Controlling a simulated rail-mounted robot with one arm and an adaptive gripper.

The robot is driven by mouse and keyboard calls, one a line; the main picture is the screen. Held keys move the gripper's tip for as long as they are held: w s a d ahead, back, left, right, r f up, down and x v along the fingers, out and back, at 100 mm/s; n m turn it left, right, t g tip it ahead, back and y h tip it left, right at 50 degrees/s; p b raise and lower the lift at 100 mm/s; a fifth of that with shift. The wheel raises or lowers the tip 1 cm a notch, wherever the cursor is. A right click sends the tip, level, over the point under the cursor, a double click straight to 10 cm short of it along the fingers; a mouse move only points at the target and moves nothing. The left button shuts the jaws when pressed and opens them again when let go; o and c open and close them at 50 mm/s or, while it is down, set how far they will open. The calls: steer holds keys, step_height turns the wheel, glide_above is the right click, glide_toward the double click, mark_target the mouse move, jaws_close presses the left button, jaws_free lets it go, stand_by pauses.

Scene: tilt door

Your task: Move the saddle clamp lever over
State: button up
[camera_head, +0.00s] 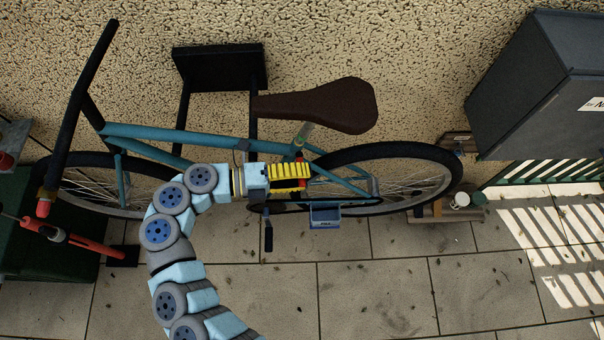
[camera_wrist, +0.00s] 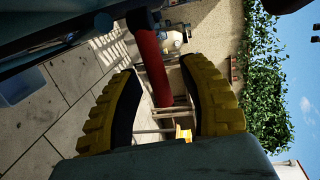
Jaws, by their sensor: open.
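A teal bicycle (camera_head: 150,132) with a brown saddle (camera_head: 322,104) stands along the wall. The red saddle clamp lever (camera_head: 299,157) shows as a small red piece below the saddle, at the top of the seat tube. In the wrist view the red lever (camera_wrist: 151,65) is a long bar between the two yellow fingers. My gripper (camera_head: 306,180) is open beside the seat tube, its fingers pointing right. In the wrist view my gripper (camera_wrist: 160,72) has a finger on each side of the lever, with a gap on the left. I cannot tell whether the right finger touches it.
A black wall bracket (camera_head: 219,68) is behind the frame. A dark grey cabinet (camera_head: 545,85) stands at the right. The paved floor (camera_head: 375,285) in front is mostly clear.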

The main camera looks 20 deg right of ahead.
steer(key=o, duration=0.5)
step_height(320, 180, up, 6)
steer(key=shift+s+r, duration=0.1)
step_height(320, 180, up, 3)
steer(key=shift+r, duration=0.15)
steer(key=c, duration=0.5)
steer(key=shift+r, duration=0.3)
